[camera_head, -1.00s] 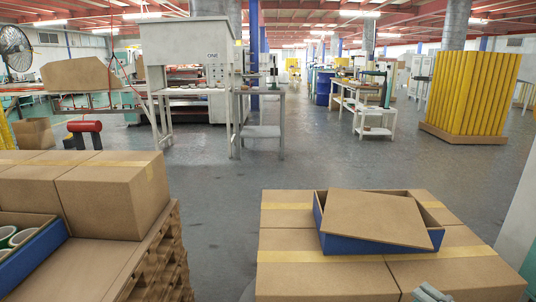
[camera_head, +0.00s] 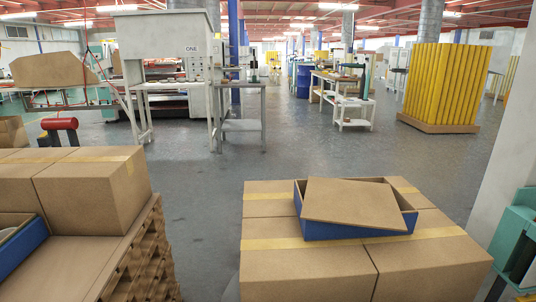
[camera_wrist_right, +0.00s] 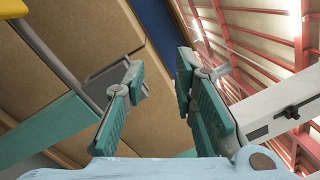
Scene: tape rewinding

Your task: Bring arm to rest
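My right gripper (camera_wrist_right: 160,90) shows in the right wrist view. Its two teal-padded fingers stand apart with nothing between them, so it is open and empty. Brown cardboard surfaces and a blue strip show behind the fingers at the left, and red roof beams at the right. In the head view neither gripper can be made out, and my left gripper is in no frame.
Taped cardboard boxes (camera_head: 315,277) stand front centre, bearing a blue box (camera_head: 330,229) with a tilted brown board (camera_head: 350,204). More cartons (camera_head: 92,195) stand left with another blue box (camera_head: 18,253). A teal structure (camera_head: 515,235) is at the right edge. Open floor lies between stacks.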

